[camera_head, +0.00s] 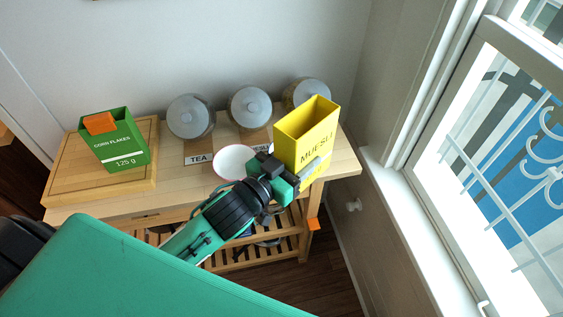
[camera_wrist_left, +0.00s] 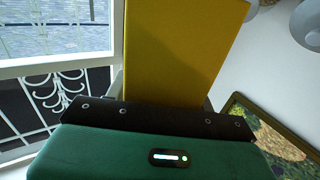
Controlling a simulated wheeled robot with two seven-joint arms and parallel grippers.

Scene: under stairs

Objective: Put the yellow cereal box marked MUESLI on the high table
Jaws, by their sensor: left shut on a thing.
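The yellow MUESLI box (camera_head: 308,135) is roughly upright, with its open top up, at the right end of a wooden table (camera_head: 345,163). My left gripper (camera_head: 297,176) is shut on the lower part of the box. In the left wrist view the yellow box (camera_wrist_left: 183,50) rises from behind the dark gripper edge (camera_wrist_left: 160,115). The gripper and arm hide the bottom of the box, so I cannot tell whether it touches the tabletop. My right gripper is not in view.
A green CORN FLAKES box (camera_head: 121,145) stands on a wooden board (camera_head: 60,182) at the left. Grey-lidded jars (camera_head: 190,115) line the back, and a white bowl (camera_head: 233,161) is left of my gripper. A window (camera_head: 500,130) is at the right.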

